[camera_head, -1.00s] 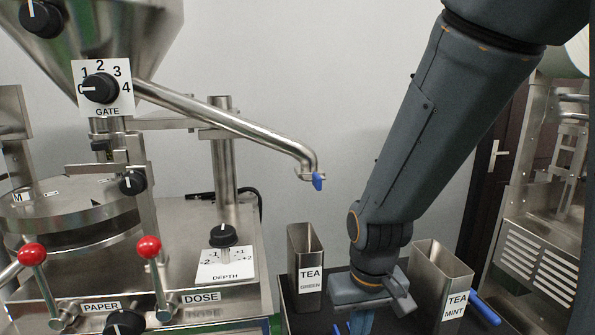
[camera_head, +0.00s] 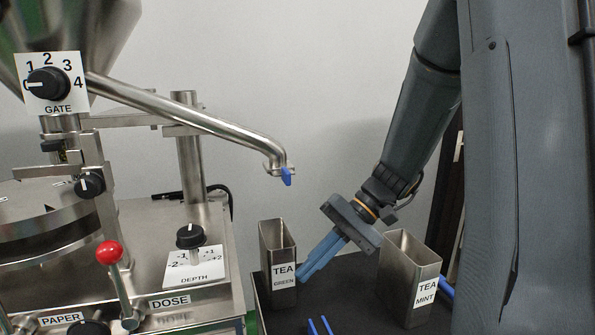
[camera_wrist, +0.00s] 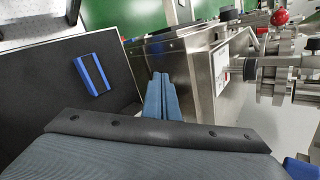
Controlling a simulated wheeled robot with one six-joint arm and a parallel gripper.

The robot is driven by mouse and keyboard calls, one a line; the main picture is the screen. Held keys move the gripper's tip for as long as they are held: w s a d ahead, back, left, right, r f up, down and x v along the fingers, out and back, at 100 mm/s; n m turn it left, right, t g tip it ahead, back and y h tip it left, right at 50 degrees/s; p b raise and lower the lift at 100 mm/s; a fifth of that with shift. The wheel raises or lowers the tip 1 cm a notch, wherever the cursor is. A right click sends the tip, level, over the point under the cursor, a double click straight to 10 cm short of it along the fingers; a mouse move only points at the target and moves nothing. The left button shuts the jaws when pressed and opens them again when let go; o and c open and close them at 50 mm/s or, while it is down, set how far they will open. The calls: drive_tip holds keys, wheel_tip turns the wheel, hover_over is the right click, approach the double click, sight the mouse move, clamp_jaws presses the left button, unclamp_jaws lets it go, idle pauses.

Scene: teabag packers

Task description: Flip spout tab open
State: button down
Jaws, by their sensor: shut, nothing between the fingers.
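The spout (camera_head: 195,115) is a steel tube that slopes down to the right from the hopper in the head view. Its blue tab (camera_head: 287,176) hangs at the tube's lower end. My gripper (camera_head: 303,274) is shut and empty, with its blue fingers pointing down and left beside the TEA GREEN canister (camera_head: 276,255). It is below the tab and clearly apart from it. In the wrist view my blue fingers (camera_wrist: 160,82) lie side by side. A blue piece at that view's bottom right corner (camera_wrist: 302,168) is cut off, and I cannot tell what it is.
The TEA MINT canister (camera_head: 408,280) stands right of my gripper on a dark surface (camera_head: 350,312). A blue-handled item (camera_wrist: 92,74) lies on that surface. The machine with the gate dial (camera_head: 48,83) and red-knobbed lever (camera_head: 110,253) fills the left. Space around the tab is open.

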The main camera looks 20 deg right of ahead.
sight(286, 176)
drive_tip(key=w+d+r+t+y, duration=0.3)
drive_tip(key=w+d+r, duration=0.2)
drive_tip(key=r, duration=0.3)
drive_tip(key=w+d+r+t+y, duration=0.3)
drive_tip(key=w+d+r+y, duration=0.1)
drive_tip(key=r, duration=0.4)
drive_tip(key=shift+w+d+n, duration=0.3)
drive_tip(key=shift+w+d, duration=0.15)
drive_tip(key=shift+d, duration=0.5)
drive_tip(key=shift+a, duration=0.1)
drive_tip(key=p+x, duration=0.3)
drive_tip(key=x, duration=0.7)
drive_tip(key=shift+r+p, duration=0.25)
drive_tip(key=shift+p, duration=0.15)
drive_tip(key=shift+s, duration=1.95)
drive_tip(key=shift+f, duration=0.1)
